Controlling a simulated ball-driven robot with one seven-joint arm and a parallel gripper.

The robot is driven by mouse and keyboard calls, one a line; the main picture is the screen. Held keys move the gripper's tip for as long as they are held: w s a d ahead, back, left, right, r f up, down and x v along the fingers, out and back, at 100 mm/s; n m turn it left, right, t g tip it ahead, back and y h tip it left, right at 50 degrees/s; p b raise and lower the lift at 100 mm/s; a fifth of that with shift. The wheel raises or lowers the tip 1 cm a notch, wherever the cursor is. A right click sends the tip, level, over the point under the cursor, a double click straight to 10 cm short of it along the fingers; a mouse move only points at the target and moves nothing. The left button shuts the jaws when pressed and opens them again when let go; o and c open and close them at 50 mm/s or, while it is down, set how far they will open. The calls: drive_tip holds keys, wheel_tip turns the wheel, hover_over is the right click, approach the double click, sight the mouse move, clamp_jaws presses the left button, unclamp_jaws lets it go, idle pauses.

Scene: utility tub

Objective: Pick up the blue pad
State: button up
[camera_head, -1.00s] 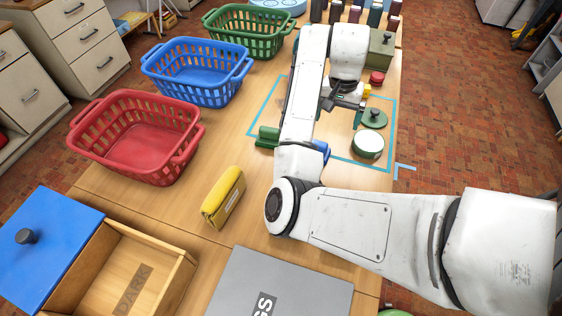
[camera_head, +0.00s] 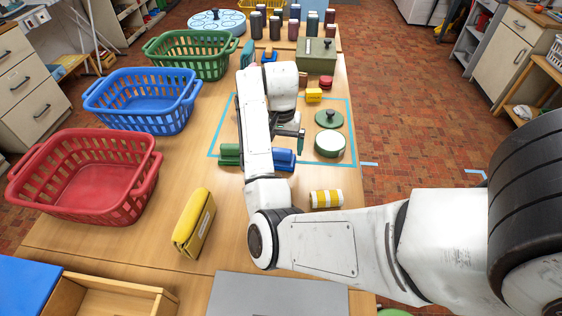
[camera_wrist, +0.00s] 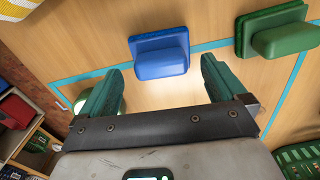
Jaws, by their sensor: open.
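The blue pad (camera_head: 284,160) lies on the wooden table, at the near edge of the blue-taped area, partly hidden by my arm in the head view. In the wrist view the blue pad (camera_wrist: 160,55) shows whole, a flat base with a raised block. My gripper (camera_wrist: 161,68) is open and empty, with a teal finger on either side of the view. The pad appears ahead of the gap between the fingertips, apart from both. In the head view my gripper (camera_head: 288,130) is partly hidden by the arm, near the pad.
A green pad (camera_head: 229,154) lies left of the blue one; it also shows in the wrist view (camera_wrist: 280,32). A green-and-white round tin (camera_head: 330,145) and a yellow-striped roll (camera_head: 326,198) are to the right. Red (camera_head: 85,180), blue (camera_head: 140,100) and green baskets (camera_head: 190,55) line the left.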

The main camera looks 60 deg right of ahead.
sight(281, 157)
drive_tip(key=shift+f, duration=1.25)
drive_tip(key=c, duration=1.1)
